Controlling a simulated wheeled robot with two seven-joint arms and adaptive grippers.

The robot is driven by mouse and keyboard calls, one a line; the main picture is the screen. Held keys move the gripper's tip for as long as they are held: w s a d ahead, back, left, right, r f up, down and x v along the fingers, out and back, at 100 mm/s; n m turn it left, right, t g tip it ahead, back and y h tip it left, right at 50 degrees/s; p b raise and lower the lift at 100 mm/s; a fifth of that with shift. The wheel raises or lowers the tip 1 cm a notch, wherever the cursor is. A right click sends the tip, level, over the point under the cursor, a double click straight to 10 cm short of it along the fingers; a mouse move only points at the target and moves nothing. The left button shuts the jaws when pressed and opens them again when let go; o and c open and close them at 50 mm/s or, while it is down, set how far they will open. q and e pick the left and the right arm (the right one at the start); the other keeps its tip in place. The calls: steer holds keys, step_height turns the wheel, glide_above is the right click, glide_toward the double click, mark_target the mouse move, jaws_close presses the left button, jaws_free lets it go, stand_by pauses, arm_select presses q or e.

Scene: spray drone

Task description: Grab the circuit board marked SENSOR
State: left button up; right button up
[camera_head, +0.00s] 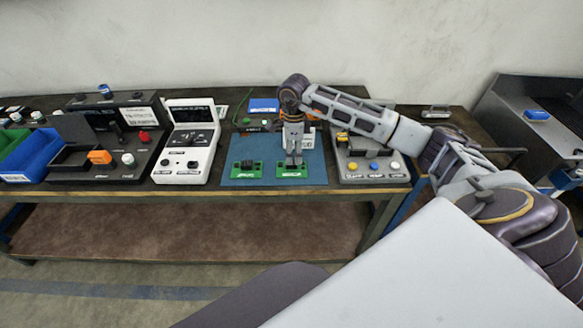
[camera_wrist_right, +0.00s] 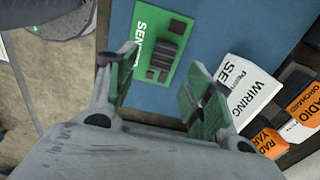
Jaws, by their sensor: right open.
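The green circuit board whose label begins "SEN" (camera_wrist_right: 152,42) lies on the blue mat (camera_wrist_right: 235,25), with dark components on top. In the head view it is the right-hand board (camera_head: 291,174) near the mat's front edge. My right gripper (camera_head: 293,159) points down at it from above. In the right wrist view, the right gripper (camera_wrist_right: 162,60) is open, its fingers at either side of the board's near end. The left finger hides part of the label. I cannot tell whether the fingers touch the board. My left gripper is not in view.
Another green board (camera_head: 246,171) lies left on the mat. A white console (camera_head: 188,142) stands further left, and a grey button panel (camera_head: 372,165) stands right. A white box marked WIRING (camera_wrist_right: 246,88) and orange-labelled items (camera_wrist_right: 305,103) are close to the right finger.

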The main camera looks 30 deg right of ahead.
mark_target(292, 167)
steer(key=shift+w+f+p, duration=0.1)
steer(key=shift+f+p, duration=0.4)
steer(key=shift+f, duration=2.1)
steer(key=c, duration=1.1)
